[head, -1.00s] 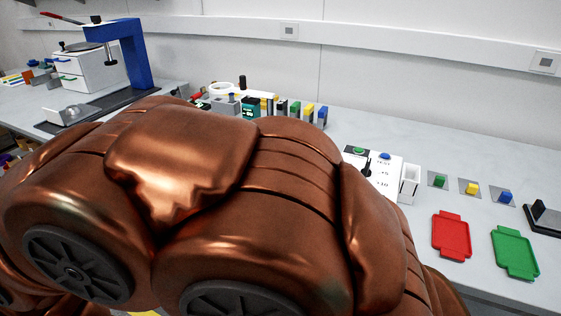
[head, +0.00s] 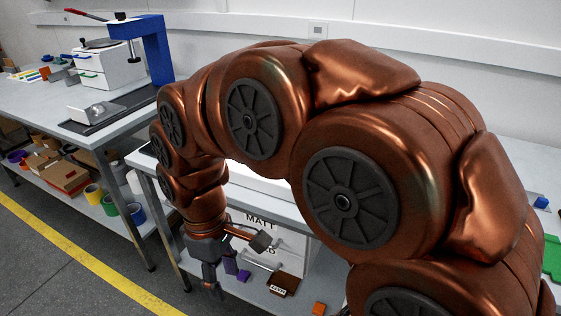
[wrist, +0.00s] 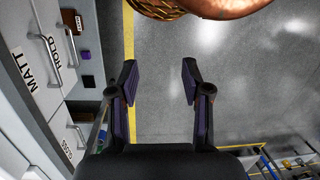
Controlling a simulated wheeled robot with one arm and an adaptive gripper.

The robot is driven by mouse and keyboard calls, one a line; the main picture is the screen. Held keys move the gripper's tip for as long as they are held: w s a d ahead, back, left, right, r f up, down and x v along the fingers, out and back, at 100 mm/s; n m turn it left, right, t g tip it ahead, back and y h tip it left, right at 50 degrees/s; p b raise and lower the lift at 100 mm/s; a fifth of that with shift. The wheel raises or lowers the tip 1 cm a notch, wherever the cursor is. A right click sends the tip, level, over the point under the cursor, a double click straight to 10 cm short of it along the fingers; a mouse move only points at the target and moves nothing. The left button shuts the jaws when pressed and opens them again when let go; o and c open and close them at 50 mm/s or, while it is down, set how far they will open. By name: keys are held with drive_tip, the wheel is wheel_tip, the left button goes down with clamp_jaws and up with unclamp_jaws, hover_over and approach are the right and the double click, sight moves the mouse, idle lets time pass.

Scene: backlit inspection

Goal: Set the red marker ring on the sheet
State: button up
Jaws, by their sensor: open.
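My gripper (head: 212,284) hangs low in front of the bench in the head view, fingers pointing down. In the wrist view my gripper (wrist: 159,74) is open, with two dark fingers wide apart and nothing between them. Bare grey floor shows behind the fingers. I cannot make out the red marker ring or the sheet in either current view. My copper arm covers much of the bench top in the head view.
Drawers with a MATT label (head: 262,222) stand under the bench, close left of my gripper in the wrist view (wrist: 30,68). A brown box (head: 284,284) lies on the lower shelf. A blue press frame (head: 157,55) stands back left. The floor (head: 60,285) is clear.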

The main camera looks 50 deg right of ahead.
drive_tip(key=w+d+r+n+t+p, duration=0.1)
drive_tip(key=w+d+r+n+p, duration=0.1)
drive_tip(key=w+d+r+n, duration=0.3)
drive_tip(key=w+d+r+n+p, duration=0.2)
drive_tip(key=w+d+r, duration=0.1)
drive_tip(key=w+d, duration=0.45)
drive_tip(key=w+d+n+p, duration=0.1)
drive_tip(key=d, duration=0.5)
drive_tip(key=w+d+r+n+p, duration=0.1)
drive_tip(key=d+n, duration=0.1)
drive_tip(key=d, duration=0.4)
drive_tip(key=w+d+n+t+y+p, duration=0.1)
drive_tip(key=d+n, duration=0.1)
drive_tip(key=d, duration=0.4)
drive_tip(key=shift+w+d+r, duration=0.1)
drive_tip(key=shift+d+r, duration=0.1)
drive_tip(key=shift+d, duration=0.05)
drive_tip(key=shift+d+f, duration=0.1)
drive_tip(key=shift+d, duration=0.05)
drive_tip(key=shift+f, duration=0.25)
drive_tip(key=shift+f+p, duration=0.3)
drive_tip(key=shift+f, duration=0.4)
drive_tip(key=shift+w+a+f+p, duration=0.15)
drive_tip(key=shift+f+p, duration=0.35)
drive_tip(key=shift+f, duration=1)
drive_tip(key=shift+a+f+p, duration=0.2)
drive_tip(key=shift+f+p, duration=0.3)
drive_tip(key=shift+f, duration=0.95)
drive_tip(key=c, duration=0.6)
